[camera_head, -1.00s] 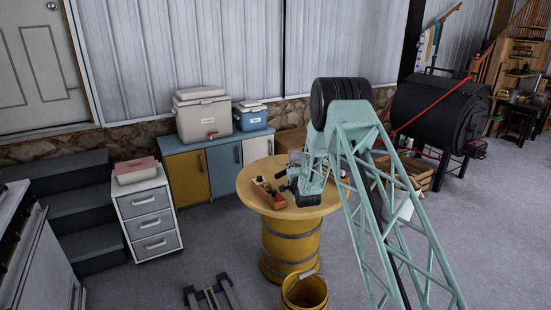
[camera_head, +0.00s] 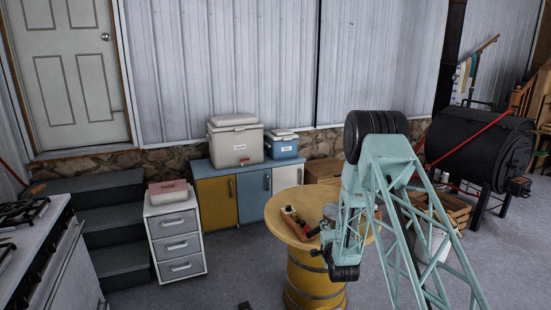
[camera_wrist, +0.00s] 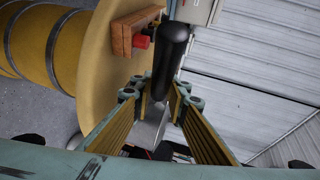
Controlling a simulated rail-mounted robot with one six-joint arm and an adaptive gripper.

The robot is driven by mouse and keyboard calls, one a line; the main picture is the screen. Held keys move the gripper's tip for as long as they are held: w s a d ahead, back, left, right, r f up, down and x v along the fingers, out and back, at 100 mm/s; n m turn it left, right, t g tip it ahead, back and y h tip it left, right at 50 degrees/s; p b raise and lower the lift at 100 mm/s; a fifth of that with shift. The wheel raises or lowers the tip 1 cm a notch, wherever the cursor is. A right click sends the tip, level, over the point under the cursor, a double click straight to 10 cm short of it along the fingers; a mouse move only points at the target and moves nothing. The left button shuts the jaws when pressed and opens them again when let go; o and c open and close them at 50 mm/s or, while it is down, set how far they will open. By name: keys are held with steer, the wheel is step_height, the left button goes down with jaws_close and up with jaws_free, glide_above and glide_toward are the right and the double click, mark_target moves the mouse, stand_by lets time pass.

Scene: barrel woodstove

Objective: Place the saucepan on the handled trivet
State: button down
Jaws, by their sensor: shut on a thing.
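In the wrist view my gripper (camera_wrist: 161,98) is shut on a black rounded handle (camera_wrist: 173,55), which I take to be the saucepan's. The handle sticks out beyond the fingertips; a grey metal part shows between the fingers. In the head view my gripper (camera_head: 315,240) is at the barrel table, mostly hidden by my arm. I cannot make out the handled trivet in either view.
A cooktop (camera_head: 25,220) is at the left, beside grey steps (camera_head: 105,225) and a drawer unit (camera_head: 176,240). Coolers (camera_head: 235,143) stand on a cabinet. The black barrel stove (camera_head: 470,150) is at the right.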

steer(key=f+v, duration=0.2)
steer(key=v, duration=0.8)
steer(key=s+f+v, duration=0.1)
steer(key=f+v, duration=0.1)
steer(key=v, duration=0.7)
steer(key=shift+s+a+r+h, duration=0.2)
steer(key=shift+s+r+h, duration=0.1)
steer(key=shift+s, duration=0.1)
steer(key=shift+r, duration=0.1)
steer(key=s+r+m+h, duration=0.3)
steer(key=r+h, duration=0.1)
steer(key=r, duration=1.3)
steer(key=shift+s+r+m+g+h, duration=0.15)
steer(key=shift+s+m+g+h, duration=0.1)
steer(key=shift+m+g+h, duration=0.05)
